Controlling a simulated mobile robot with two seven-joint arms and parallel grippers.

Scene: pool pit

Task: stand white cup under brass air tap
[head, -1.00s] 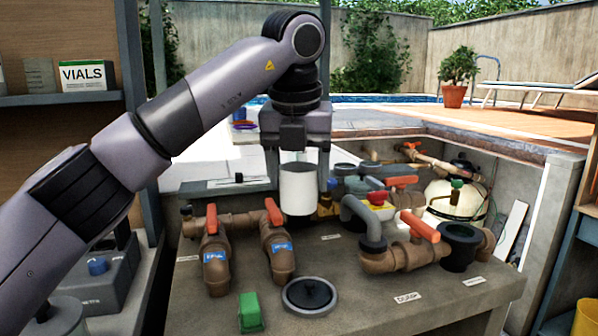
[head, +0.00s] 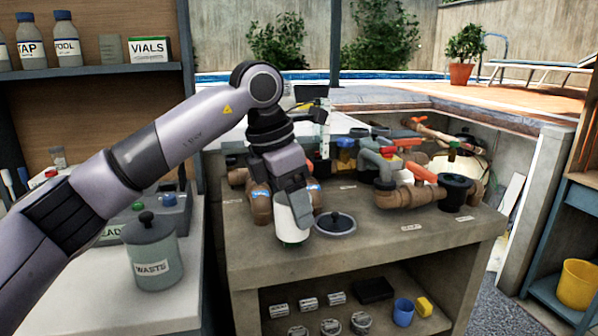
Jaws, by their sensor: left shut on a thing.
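My left gripper (head: 290,192) points down and is shut on the white cup (head: 293,222). The cup is slightly tilted, over the front part of the bench. A bit of green shows at its lower edge. The cup is apart from both. My right gripper is not in view.
A black round lid (head: 335,223) lies just right of the cup. Brown pipes with orange-handled valves (head: 400,192) stand at the bench's right. A waste canister (head: 152,255) stands on the left counter. The bench front (head: 370,245) is clear.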

